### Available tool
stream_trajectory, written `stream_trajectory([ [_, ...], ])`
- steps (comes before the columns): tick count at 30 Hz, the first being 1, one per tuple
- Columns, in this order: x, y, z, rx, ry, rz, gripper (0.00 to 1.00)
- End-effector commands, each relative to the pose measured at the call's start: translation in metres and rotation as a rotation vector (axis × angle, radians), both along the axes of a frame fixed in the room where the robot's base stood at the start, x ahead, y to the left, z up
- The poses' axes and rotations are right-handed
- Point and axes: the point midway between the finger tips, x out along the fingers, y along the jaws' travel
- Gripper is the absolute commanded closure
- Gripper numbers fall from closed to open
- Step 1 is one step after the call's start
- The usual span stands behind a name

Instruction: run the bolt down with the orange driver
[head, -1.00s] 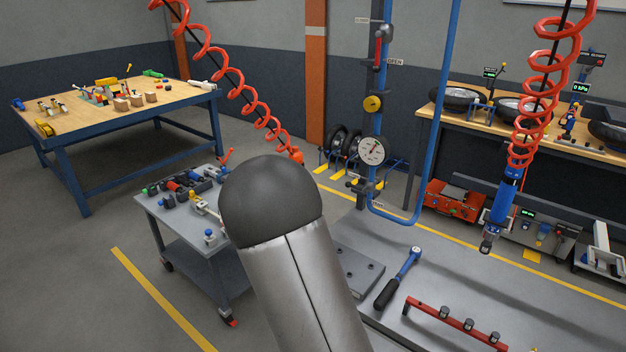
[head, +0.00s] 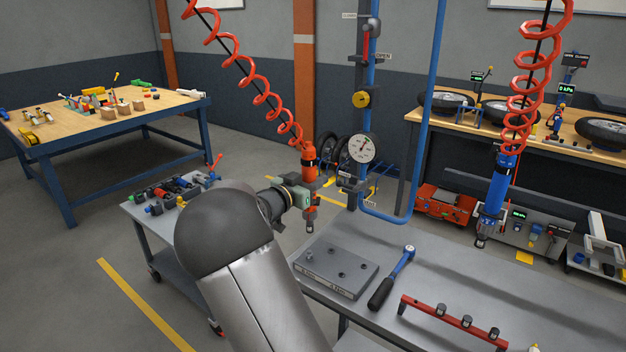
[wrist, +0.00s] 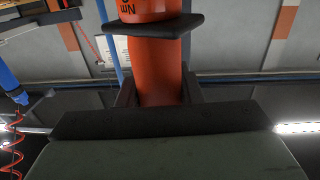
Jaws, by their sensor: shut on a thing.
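The orange driver (head: 309,160) hangs upright on a red coiled hose, its dark tip above and behind the back left part of the grey plate (head: 350,262). My gripper (head: 306,187) is shut on the driver's body from the left. In the wrist view, the dark fingers (wrist: 158,92) stand on both sides of the orange driver body (wrist: 158,60). A small bolt (head: 309,255) appears to stand at the plate's left corner; several dark holes show elsewhere in the plate. The driver's tip is apart from the bolt.
A torque wrench (head: 393,278) lies right of the plate. A red rack (head: 453,320) with sockets is in front. A blue driver (head: 491,205) hangs at the right. A gauge (head: 362,148) on blue pipes stands behind. A tool cart (head: 150,240) is at the left.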

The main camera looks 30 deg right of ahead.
Motion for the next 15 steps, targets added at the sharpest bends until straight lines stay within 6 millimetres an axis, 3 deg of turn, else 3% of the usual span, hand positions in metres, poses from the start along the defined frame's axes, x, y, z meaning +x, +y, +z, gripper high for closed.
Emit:
stream_trajectory([
  [1,0.000,-0.001,-0.010,0.000,0.000,-0.001,1.00],
  [15,0.000,-0.001,-0.052,-0.001,0.002,-0.001,1.00],
])
